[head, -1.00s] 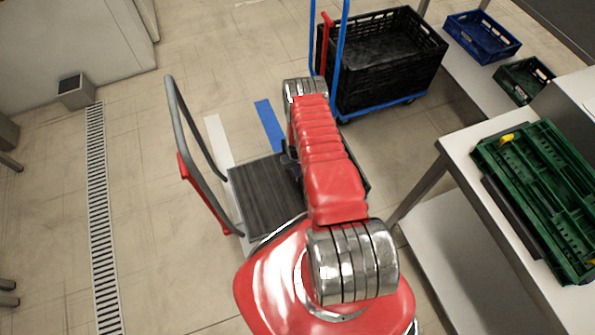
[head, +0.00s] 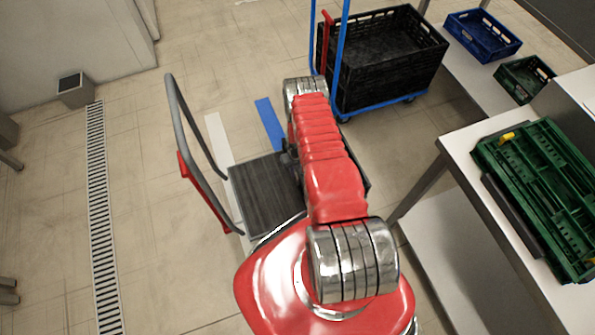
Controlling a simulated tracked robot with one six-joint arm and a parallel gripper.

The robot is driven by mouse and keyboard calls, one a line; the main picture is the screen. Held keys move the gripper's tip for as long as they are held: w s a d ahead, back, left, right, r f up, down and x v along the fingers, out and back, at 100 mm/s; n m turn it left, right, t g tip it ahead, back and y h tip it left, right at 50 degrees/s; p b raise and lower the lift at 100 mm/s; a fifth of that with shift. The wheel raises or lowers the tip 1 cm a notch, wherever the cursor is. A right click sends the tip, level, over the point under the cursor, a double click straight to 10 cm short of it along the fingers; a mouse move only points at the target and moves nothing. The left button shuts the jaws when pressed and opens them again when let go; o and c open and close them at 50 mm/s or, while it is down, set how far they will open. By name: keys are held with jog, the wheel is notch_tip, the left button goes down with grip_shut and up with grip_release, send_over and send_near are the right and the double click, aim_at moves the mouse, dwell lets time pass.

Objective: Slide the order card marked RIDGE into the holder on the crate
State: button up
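No order card marked RIDGE and no card holder can be made out. Several crates are in the head view: a large black crate (head: 388,82) at the upper middle, a blue crate (head: 482,36) and a small green crate (head: 524,80) at the upper right, and flat green crates (head: 540,185) at the right. I cannot tell which crate carries a holder. My red arm reaches up the middle of the picture. A small dark part beside the arm may belong to my gripper (head: 290,154); the arm hides the rest, so its fingers and anything in them cannot be seen.
The black crate stands on a blue trolley (head: 398,106). A grey-handled platform trolley (head: 262,195) stands left of my arm. A white table (head: 462,152) bears the flat green crates. The tiled floor is open at left, with a drain grate (head: 100,210).

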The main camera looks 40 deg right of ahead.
jog(key=shift+r, duration=0.1)
notch_tip(320, 180, up, 14)
jog(key=shift+f, duration=0.25)
dwell(0.6)
dwell(1.1)
